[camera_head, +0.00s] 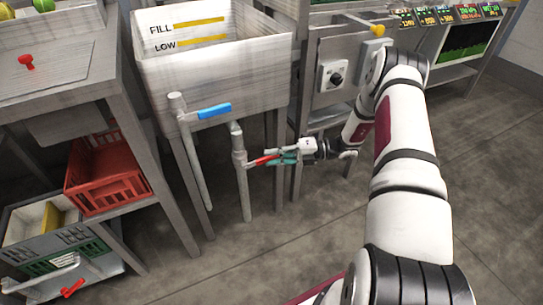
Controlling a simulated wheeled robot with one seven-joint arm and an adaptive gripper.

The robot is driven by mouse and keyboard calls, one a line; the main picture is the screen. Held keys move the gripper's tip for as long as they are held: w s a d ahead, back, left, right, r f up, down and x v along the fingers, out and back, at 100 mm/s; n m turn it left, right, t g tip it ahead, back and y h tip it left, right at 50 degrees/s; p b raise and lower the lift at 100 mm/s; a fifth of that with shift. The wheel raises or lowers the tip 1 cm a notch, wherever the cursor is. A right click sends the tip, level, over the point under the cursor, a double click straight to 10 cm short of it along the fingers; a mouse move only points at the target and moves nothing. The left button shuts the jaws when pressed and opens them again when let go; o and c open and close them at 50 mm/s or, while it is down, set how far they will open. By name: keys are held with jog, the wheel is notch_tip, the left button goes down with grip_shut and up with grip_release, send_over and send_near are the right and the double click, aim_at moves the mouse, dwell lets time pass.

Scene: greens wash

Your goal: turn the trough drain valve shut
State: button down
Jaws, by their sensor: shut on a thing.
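The steel trough (215,65) has FILL and LOW marks on its inner back wall. A drain pipe (243,190) runs down from under it. The drain valve's red lever (262,160) sticks out to the right of this pipe, roughly level and crosswise to it. My gripper (280,157), with teal fingers, is shut on the red lever from the right. The fingers hide the lever's outer end.
A blue-handled valve (214,111) sits on a second pipe (193,160) to the left, close above the drain valve. Trough legs stand near my gripper. A red crate (105,180) is on a shelf at left. Open floor (230,265) lies in front.

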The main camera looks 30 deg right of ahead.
jog(key=shift+f+m+y+b, duration=0.3)
jog(key=shift+f+y+b, duration=0.3)
jog(key=shift+f, duration=0.1)
jog(key=c, duration=1.5)
grip_release()
jog(key=shift+t, duration=0.3)
jog(key=v, duration=1.2)
jog(key=shift+w, duration=0.1)
